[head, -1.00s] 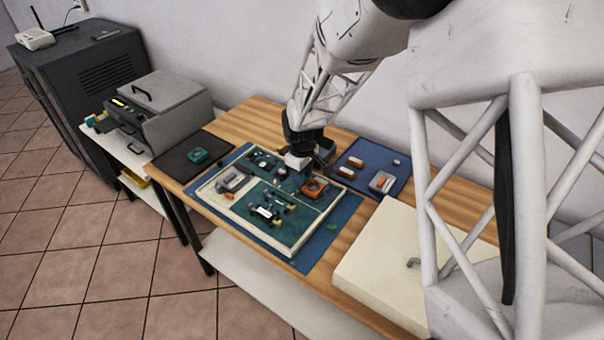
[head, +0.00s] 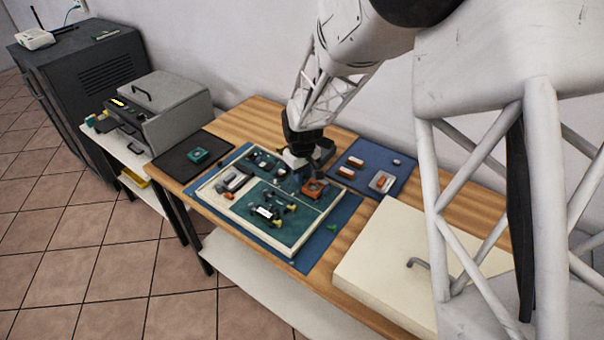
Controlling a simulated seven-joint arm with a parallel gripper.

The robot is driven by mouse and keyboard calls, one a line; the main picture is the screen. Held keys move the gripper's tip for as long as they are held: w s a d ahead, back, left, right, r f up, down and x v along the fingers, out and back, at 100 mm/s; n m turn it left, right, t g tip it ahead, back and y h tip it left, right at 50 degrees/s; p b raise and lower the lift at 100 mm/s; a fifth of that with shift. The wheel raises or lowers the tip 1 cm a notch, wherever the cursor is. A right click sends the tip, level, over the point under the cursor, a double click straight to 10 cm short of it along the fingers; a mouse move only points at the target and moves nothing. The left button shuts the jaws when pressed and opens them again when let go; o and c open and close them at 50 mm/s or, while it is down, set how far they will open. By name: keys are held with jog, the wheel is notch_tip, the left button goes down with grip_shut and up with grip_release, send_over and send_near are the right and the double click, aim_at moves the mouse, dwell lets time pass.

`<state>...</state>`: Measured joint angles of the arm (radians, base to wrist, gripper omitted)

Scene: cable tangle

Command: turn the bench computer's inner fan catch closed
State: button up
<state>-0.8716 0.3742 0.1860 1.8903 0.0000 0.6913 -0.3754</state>
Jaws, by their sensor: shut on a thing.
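The bench computer (head: 246,228) lies open on a blue mat on the wooden bench, a shallow cream tray with a dark green board inside. My gripper (head: 302,172) reaches down over the far part of the board, close to an orange-brown square part (head: 313,189) that may be the fan. The fingers are dark and small, and what they close on is hidden at this size. I cannot pick out the fan catch or tell which way it is turned. A grey block (head: 233,179) sits at the board's left side.
A blue mat (head: 352,160) with orange and grey parts lies to the right. A cream panel with a handle (head: 385,275) covers the bench's right front. A dark mat with a teal part (head: 198,155) lies left. A grey machine (head: 168,108) stands beyond.

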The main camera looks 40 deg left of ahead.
jog(key=m, duration=1)
jog(key=shift+m, duration=2.1)
jog(key=o, duration=0.9)
jog(key=shift+r, duration=3.9)
